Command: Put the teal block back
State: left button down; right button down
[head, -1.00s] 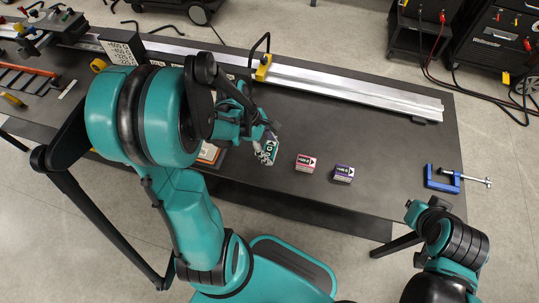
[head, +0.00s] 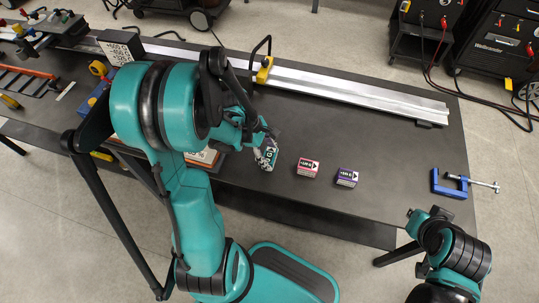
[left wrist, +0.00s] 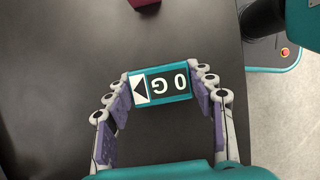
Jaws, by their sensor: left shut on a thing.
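The teal block (left wrist: 160,86) has a dark face with white marks and a white panel with a black triangle. My left gripper (left wrist: 160,80) is shut on it, one finger at each side, in the left wrist view. In the head view the left gripper (head: 266,143) holds the block (head: 267,157) over the dark bench, left of the red block. I cannot tell whether the block touches the bench top.
A red block (head: 308,167) and a purple block (head: 347,177) stand on the bench (head: 400,200) to the right. Beyond are a blue clamp (head: 450,184) and a long metal rail (head: 350,92). Bare bench separates blocks and clamp.

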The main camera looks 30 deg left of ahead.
pick_arm(q)
jog(key=c, duration=0.6)
grip_release()
jog(key=shift+r+p, duration=0.25)
jog(key=shift+p, duration=0.1)
jog(key=p+v, duration=0.5)
jog(key=v, duration=0.6)
jog(key=shift+s+d+r+m+t+y, duration=0.9)
jog(key=shift+d+r+m, duration=0.85)
jog(key=shift+m, duration=1.7)
jog(key=shift+s+d+r+m+t+y, duration=0.55)
jog(key=shift+d+r+m+t, duration=0.9)
jog(key=shift+m, duration=2.05)
jog(key=shift+s+d+r+m+t+y, duration=0.75)
jog(key=shift+d+r+m, duration=1.3)
jog(key=shift+m, duration=1.4)
jog(key=shift+d+f, duration=0.3)
